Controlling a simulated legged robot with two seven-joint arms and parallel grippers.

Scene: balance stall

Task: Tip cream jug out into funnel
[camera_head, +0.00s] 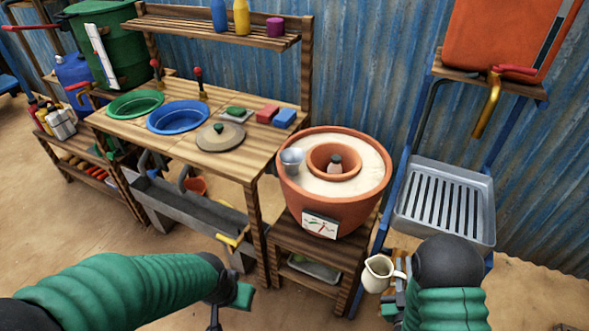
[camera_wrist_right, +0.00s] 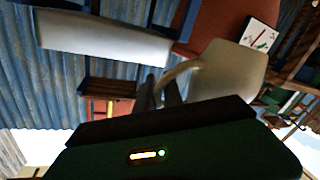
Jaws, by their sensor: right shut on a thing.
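The cream jug (camera_head: 378,274) is in front of the clay pot, at the lower right of the head view. My right gripper (camera_head: 398,284) is shut on its handle and holds it off the ground, roughly upright. In the right wrist view the jug (camera_wrist_right: 228,75) shows beside the fingers (camera_wrist_right: 165,92). A small grey metal cup shape, seemingly the funnel (camera_head: 291,158), sits at the left inside edge of the big clay pot (camera_head: 345,207), apart from the jug. My left gripper (camera_head: 230,300) is low at the centre, away from both; its finger gap is unclear.
A smaller clay pot (camera_head: 350,178) with a dark-knobbed thing sits in the sand of the big pot, which stands on a wooden stand (camera_head: 320,253). A slotted grey tray (camera_head: 402,208) is to the right. A wooden bench (camera_head: 185,148) with basins is left. Open ground lies in front.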

